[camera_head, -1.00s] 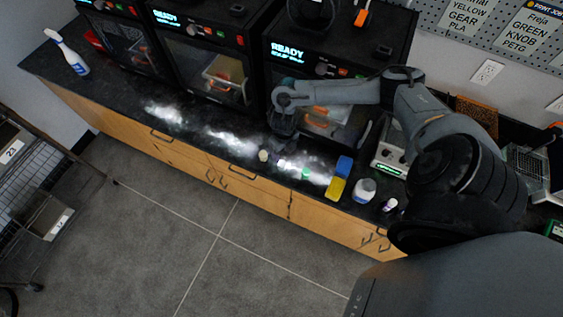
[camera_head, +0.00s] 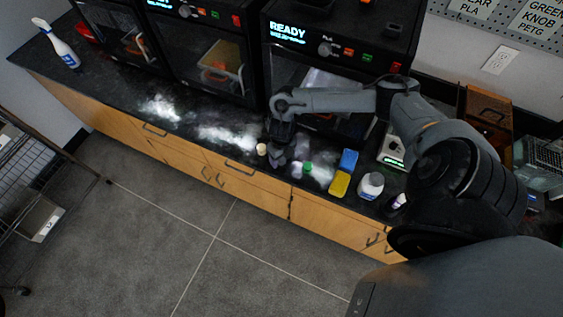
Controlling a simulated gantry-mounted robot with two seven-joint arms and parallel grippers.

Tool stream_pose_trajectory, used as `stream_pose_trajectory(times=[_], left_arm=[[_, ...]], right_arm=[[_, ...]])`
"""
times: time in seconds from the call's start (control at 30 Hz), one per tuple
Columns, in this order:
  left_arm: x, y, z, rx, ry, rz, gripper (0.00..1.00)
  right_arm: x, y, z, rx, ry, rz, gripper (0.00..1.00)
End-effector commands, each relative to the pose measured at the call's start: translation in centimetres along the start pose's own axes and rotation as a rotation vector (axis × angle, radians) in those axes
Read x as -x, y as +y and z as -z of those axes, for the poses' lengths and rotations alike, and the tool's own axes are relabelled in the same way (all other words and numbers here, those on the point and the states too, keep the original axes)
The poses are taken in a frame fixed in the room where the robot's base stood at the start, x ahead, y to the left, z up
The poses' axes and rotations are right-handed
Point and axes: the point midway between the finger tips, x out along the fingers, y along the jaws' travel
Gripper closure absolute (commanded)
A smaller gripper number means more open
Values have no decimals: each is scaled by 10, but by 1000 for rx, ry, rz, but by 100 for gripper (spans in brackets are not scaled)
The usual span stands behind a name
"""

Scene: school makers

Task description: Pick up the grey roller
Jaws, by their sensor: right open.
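My right gripper (camera_head: 279,158) is low over the dark counter, pointing down, with its jaws open. It is just right of a small cream cylinder (camera_head: 262,149). A small pale grey piece (camera_head: 297,168), which may be the grey roller, stands just right of the gripper, beside a small green cylinder (camera_head: 308,168). At this size I cannot tell whether the gripper touches the pale piece or whether anything is between the fingers. My left gripper is not in view.
A blue block (camera_head: 348,160), a yellow block (camera_head: 340,184) and a white bottle (camera_head: 370,185) stand right on the dark counter (camera_head: 215,152). Printers (camera_head: 330,62) line the back. A spray bottle (camera_head: 58,48) stands far left. The counter between is mostly clear, with bright glare.

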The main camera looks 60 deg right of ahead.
Motion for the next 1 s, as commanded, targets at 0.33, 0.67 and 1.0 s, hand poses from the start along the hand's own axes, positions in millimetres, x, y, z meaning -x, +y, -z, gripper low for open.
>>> stream_pose_trajectory(times=[0.33, 0.67, 1.0], left_arm=[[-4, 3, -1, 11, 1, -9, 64], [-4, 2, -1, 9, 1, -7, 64], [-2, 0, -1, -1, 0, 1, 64]], right_arm=[[-5, 0, 0, 0, -1, 0, 39], [-5, 0, 0, 0, -1, 0, 90], [-3, 0, 0, 0, -1, 0, 94]])
